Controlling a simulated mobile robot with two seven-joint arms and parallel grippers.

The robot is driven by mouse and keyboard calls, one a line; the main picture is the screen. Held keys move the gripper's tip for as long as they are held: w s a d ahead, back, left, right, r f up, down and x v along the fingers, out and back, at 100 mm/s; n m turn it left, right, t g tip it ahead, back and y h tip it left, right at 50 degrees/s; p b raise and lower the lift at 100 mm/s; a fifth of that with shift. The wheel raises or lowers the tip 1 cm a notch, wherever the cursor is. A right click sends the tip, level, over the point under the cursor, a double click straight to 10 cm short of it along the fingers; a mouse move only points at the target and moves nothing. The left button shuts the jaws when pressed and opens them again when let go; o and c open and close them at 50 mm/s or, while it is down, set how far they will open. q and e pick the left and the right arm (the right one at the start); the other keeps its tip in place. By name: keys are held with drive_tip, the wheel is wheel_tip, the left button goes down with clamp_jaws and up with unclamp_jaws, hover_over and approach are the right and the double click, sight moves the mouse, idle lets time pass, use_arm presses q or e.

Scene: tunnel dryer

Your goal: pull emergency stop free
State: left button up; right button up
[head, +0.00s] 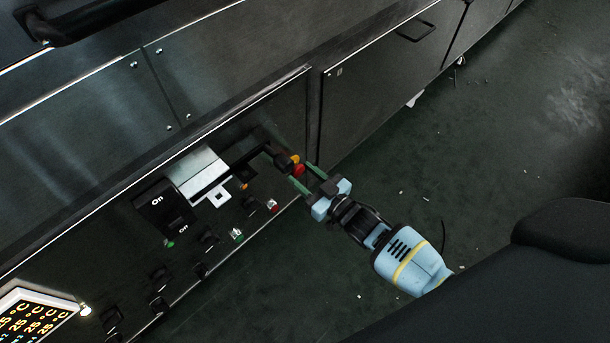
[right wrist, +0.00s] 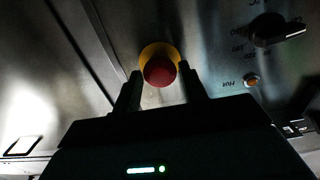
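The emergency stop is a red mushroom button (head: 299,170) on a yellow base (head: 294,159), at the right end of the dryer's control panel. In the right wrist view the red button (right wrist: 160,71) sits in front of the yellow ring, between the two fingers. My right gripper (head: 303,175) is open, its fingers on either side of the button. In the right wrist view a narrow gap seems to show between the fingers (right wrist: 158,88) and the button; contact cannot be made out. My left gripper is not in view.
The panel (head: 222,235) carries a large On/Off switch (head: 163,205), several dark knobs, a green button (head: 237,235) and a red one (head: 272,205). A rotary knob (right wrist: 277,30) is close by the emergency stop. A lit temperature display (head: 38,318) is at lower left. The floor is open at right.

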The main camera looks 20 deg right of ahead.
clamp_jaws()
drive_tip(key=shift+s+d+p, duration=0.2)
drive_tip(key=shift+s+p, duration=0.15)
drive_tip(key=shift+s, duration=0.3)
drive_tip(key=shift+o, duration=2.2)
unclamp_jaws()
drive_tip(key=p+v, duration=0.2)
drive_tip(key=v, duration=0.6)
